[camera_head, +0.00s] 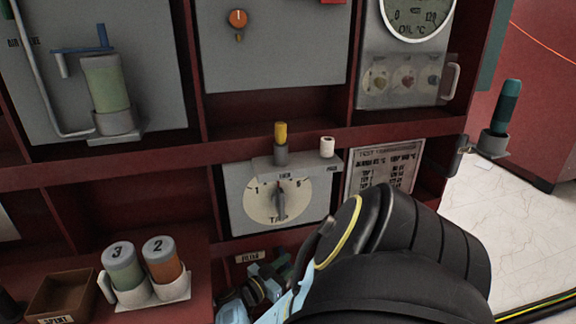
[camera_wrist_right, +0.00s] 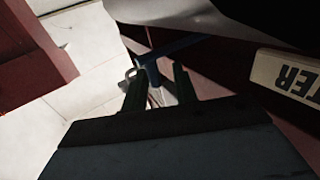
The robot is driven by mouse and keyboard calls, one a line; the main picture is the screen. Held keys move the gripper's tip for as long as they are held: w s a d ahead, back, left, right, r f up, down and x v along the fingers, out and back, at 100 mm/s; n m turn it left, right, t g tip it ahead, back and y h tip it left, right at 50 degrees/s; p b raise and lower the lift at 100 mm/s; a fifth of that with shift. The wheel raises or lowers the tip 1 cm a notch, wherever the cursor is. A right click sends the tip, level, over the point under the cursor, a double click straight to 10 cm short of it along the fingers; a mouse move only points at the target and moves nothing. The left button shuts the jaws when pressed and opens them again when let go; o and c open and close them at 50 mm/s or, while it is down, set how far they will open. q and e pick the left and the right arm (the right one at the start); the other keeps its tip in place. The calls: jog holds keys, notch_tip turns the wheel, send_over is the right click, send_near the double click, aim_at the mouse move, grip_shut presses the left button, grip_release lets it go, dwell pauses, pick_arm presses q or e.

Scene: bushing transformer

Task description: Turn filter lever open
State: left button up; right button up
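The filter lever is a blue bar (camera_wrist_right: 168,50) in the right wrist view, below the grey surface and left of the filter label (camera_wrist_right: 290,78). My right gripper (camera_wrist_right: 158,82) has its two dark fingers apart. A short blue stem of the lever reaches down toward the gap between the fingertips. I cannot tell whether they touch it. In the head view the filter label (camera_head: 250,257) shows at the lower middle. My right arm and dark blue-grey parts crowd the area below it, so the lever is not clear there. My left gripper is not in view.
A tap dial (camera_head: 278,202) sits just above the filter label. A yellow-topped peg (camera_head: 281,137) and a white peg (camera_head: 327,147) stand above it. Cylinders numbered 3 (camera_head: 122,268) and 2 (camera_head: 162,262) stand on a holder at left. Pale floor (camera_head: 520,220) is open at right.

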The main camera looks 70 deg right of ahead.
jog(key=shift+a, duration=0.15)
jog(key=v, duration=1.3)
